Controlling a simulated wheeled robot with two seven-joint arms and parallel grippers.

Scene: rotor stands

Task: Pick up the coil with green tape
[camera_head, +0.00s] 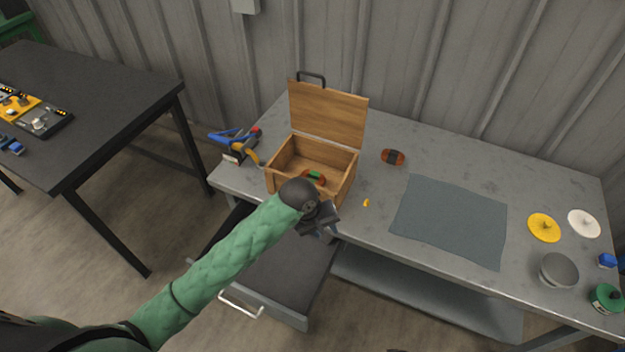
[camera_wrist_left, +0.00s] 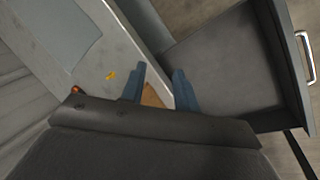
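The coil with green tape (camera_head: 314,177) is a small copper-red coil with a green band. It lies inside the open wooden box (camera_head: 284,181) on the grey workbench. My left gripper (camera_head: 327,232) is in front of the box, over the bench's front edge and the open drawer. In the left wrist view its two blue-grey fingers (camera_wrist_left: 160,85) are apart, with nothing held between them. A strip of brown wood, probably the box, shows between and below the fingers. The green-taped coil does not show in that view. My right gripper is not in view.
Another coil with a dark band (camera_head: 393,157) lies right of the box. A small yellow piece (camera_head: 366,203) and a grey mat (camera_head: 450,220) lie nearby. The box's raised lid (camera_head: 328,113) stands behind; blue-handled pliers (camera_head: 228,135) lie left. The drawer (camera_head: 275,270) is pulled out.

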